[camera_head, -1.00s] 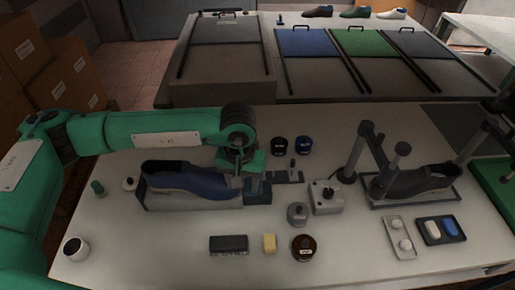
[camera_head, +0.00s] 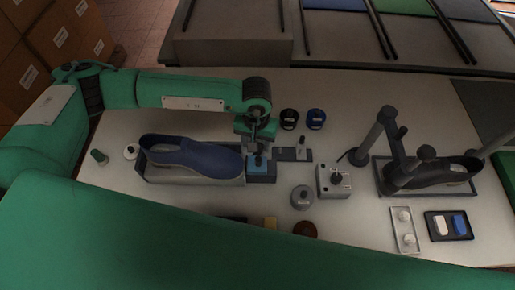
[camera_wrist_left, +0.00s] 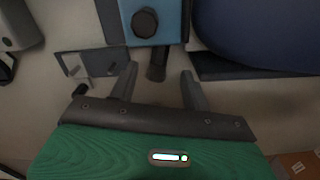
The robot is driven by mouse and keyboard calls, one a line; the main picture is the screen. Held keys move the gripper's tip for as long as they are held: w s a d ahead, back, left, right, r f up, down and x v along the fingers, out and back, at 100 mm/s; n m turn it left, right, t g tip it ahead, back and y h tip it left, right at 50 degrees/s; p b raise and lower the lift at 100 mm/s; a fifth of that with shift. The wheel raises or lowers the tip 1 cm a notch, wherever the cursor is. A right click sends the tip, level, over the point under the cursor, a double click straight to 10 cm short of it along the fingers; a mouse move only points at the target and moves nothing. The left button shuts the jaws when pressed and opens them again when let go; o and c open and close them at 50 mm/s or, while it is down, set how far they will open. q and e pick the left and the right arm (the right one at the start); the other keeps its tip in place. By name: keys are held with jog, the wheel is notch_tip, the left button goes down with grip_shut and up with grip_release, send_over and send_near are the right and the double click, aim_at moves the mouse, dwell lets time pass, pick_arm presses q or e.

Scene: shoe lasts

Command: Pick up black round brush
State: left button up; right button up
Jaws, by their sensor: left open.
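My left gripper (camera_head: 258,150) is above the blue-topped block (camera_head: 258,166) at the right end of the blue shoe's stand. In the left wrist view its two fingers (camera_wrist_left: 158,82) are apart and empty. A short dark round piece (camera_wrist_left: 157,66), apparently the black round brush, sticks out beside the blue-topped block, between and just beyond the fingertips. I cannot tell if they touch it. In the head view the gripper hides it. The block has a dark round knob (camera_wrist_left: 145,22). My right gripper is not in view.
The blue shoe (camera_head: 190,155) is left of the gripper. A grey plate (camera_head: 289,154) with an upright dark-handled item (camera_head: 301,143) is right. A grey switch box (camera_head: 333,181) is further right. A green arm part of mine covers the front.

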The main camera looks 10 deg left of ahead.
aim_at(256, 154)
pick_arm(q)
jog(key=shift+f, duration=0.2)
jog(key=shift+s+f+p, duration=0.1)
jog(key=shift+f+p, duration=0.1)
jog(key=shift+p, duration=0.2)
notch_tip(256, 154, down, 4)
jog(key=shift+s+f+p, duration=0.1)
jog(key=shift+p, duration=1.1)
jog(key=shift+f, duration=0.25)
grip_shut()
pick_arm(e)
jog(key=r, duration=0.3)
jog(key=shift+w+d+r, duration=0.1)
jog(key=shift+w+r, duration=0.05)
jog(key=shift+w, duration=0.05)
pick_arm(q)
jog(key=shift+r, duration=0.1)
